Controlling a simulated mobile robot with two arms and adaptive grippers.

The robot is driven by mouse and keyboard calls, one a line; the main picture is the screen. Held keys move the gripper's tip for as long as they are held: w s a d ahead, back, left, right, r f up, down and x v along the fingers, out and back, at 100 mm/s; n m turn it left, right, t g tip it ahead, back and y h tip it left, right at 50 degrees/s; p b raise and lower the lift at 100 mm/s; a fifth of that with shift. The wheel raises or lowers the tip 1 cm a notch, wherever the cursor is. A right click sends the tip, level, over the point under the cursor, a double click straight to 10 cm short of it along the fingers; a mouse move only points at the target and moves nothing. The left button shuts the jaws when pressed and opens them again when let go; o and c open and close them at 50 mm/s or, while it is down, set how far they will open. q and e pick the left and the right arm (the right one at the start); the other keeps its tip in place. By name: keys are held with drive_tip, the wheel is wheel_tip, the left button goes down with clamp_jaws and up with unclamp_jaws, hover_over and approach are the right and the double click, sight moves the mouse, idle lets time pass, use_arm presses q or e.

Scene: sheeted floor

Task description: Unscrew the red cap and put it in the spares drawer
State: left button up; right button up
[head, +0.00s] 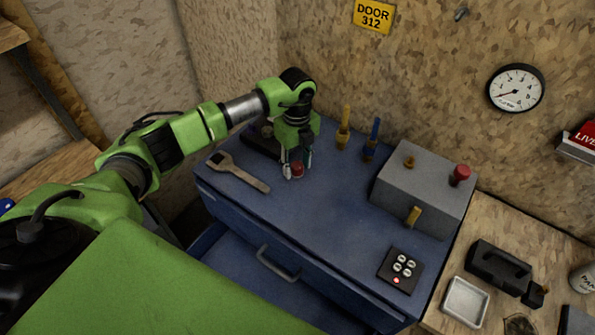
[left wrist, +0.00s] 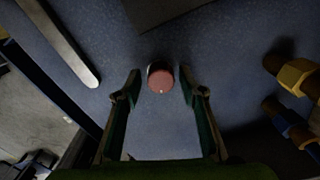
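A small red cap (head: 297,169) is at the blue cabinet top, below my left gripper (head: 299,172). In the left wrist view the red cap (left wrist: 160,78) sits between the two fingertips of the left gripper (left wrist: 160,82), with a narrow gap on each side. The fingers are apart and not closed on it. What is under the cap is hidden. A second red knob-like piece (head: 460,174) stands on the grey block (head: 425,185) at the right. The blue cabinet (head: 325,225) has a front with a handle (head: 278,264). My right gripper is not in view.
A wrench (head: 238,171) lies left of the gripper. Yellow (head: 343,130) and blue (head: 372,139) handled valves stand right of it, near the wall. A dark button panel (head: 400,270) lies near the right front edge. The middle of the cabinet top is clear.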

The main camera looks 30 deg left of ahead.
use_arm(q)
drive_tip(key=m+b, duration=0.2)
drive_tip(key=m, duration=0.3)
drive_tip(key=shift+f, duration=0.1)
drive_tip(key=shift+m+b, duration=0.35)
drive_tip(key=shift+m, duration=0.85)
